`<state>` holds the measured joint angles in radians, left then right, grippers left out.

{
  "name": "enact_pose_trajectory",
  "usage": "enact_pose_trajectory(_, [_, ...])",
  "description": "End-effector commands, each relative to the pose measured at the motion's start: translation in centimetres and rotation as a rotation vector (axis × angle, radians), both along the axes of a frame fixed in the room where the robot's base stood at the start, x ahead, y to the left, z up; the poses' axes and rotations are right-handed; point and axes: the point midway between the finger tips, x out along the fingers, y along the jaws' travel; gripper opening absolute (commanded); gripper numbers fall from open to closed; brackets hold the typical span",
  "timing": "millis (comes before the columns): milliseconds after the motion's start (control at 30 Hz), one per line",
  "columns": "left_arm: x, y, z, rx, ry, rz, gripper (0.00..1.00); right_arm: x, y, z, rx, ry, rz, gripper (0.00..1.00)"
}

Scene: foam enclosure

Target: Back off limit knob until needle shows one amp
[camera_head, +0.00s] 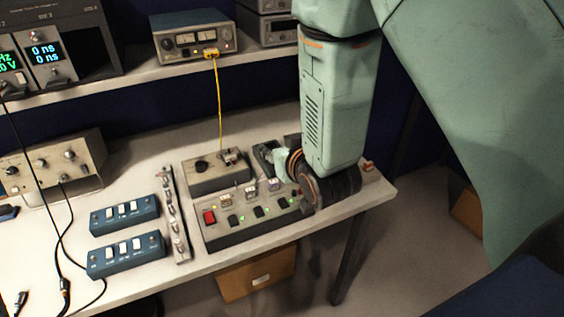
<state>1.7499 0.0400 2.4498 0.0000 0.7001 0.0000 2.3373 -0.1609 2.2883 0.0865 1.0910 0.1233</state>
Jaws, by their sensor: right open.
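A blue-cased unit (195,37) with a small meter face and knobs stands on the shelf. Its needle is too small to read. A yellow cable runs from its front down to a grey box (215,172) on the bench, which has a dark round knob (201,166) on top. I cannot tell which knob is the limit knob. The arm hides part of the bench there. My left gripper is not in view.
The grey switch panel (225,236) with a red button lies in front of the box. A metal strip (175,215) and two blue switch boxes (124,213) are to its left. A beige knob unit (52,163) stands further left with black cables. The bench's right edge is near my arm.

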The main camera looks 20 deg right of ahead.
Motion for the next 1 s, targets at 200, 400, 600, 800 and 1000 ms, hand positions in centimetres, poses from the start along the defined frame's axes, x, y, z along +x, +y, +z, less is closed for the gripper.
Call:
enact_pose_trajectory(200, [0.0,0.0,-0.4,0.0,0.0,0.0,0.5,-0.7,-0.1,-1.7,-0.005,0.04,0.0,0.46])
enact_pose_trajectory(400, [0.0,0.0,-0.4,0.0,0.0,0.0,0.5,-0.9,-0.2,-1.9,-0.004,0.048,0.001,0.46])
enact_pose_trajectory(600, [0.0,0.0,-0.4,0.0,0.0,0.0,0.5,-1.0,-0.2,-1.9,-0.004,0.047,0.0,0.46])
enact_pose_trajectory(800, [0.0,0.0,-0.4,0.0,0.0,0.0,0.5,-1.2,-0.2,-2.1,-0.013,0.06,0.003,0.46])
enact_pose_trajectory(1000, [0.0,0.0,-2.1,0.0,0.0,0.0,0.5,-6.0,-0.8,-9.4,-0.048,0.3,0.024,0.46])
